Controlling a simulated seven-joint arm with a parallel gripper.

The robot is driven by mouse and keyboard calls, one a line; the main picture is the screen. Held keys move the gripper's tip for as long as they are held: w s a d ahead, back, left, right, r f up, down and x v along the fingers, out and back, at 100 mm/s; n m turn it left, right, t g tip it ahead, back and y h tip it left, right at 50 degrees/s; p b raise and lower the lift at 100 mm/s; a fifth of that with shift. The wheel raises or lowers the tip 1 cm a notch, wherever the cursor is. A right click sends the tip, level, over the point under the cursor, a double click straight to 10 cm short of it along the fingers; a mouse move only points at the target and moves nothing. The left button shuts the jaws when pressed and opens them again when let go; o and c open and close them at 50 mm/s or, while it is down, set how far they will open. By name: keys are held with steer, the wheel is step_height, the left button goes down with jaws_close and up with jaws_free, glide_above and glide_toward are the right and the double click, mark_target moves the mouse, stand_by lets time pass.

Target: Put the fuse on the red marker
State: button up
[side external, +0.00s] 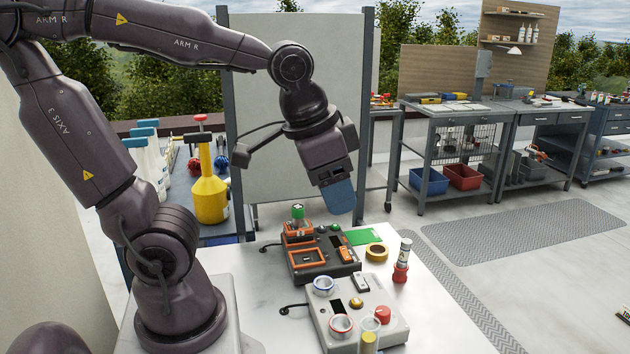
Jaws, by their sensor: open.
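My gripper (338,197) hangs above the back of the white table, its blue fingers pointing down. It is open, apart from the things below, and nothing shows held in it. A small white cylinder with a dark top (405,251), which may be the fuse, stands upright at the table's right side. Under it is a short red round piece (400,273); the two seem to touch. A green-topped cylinder (298,212) stands upright in an orange holder (298,232) on the dark box. I cannot tell for sure which thing is the fuse, and no flat red marker shows clearly.
A dark box (325,270) with orange frames and a pale box (375,325) fill the table's middle. The table's right front (450,325) is clear.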

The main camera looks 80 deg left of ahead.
steer(key=shift+s+d+r+n+t, duration=0.2)
steer(key=shift+s+r+t, duration=0.05)
steer(key=shift+s, duration=0.25)
steer(key=shift+s+d+r+n+t, duration=0.2)
steer(key=shift+s+t, duration=0.1)
steer(key=shift+s, duration=0.2)
steer(key=shift+s+d+r+n+t, duration=0.15)
steer(key=shift+s+r+n+t, duration=0.1)
steer(key=shift+s, duration=0.25)
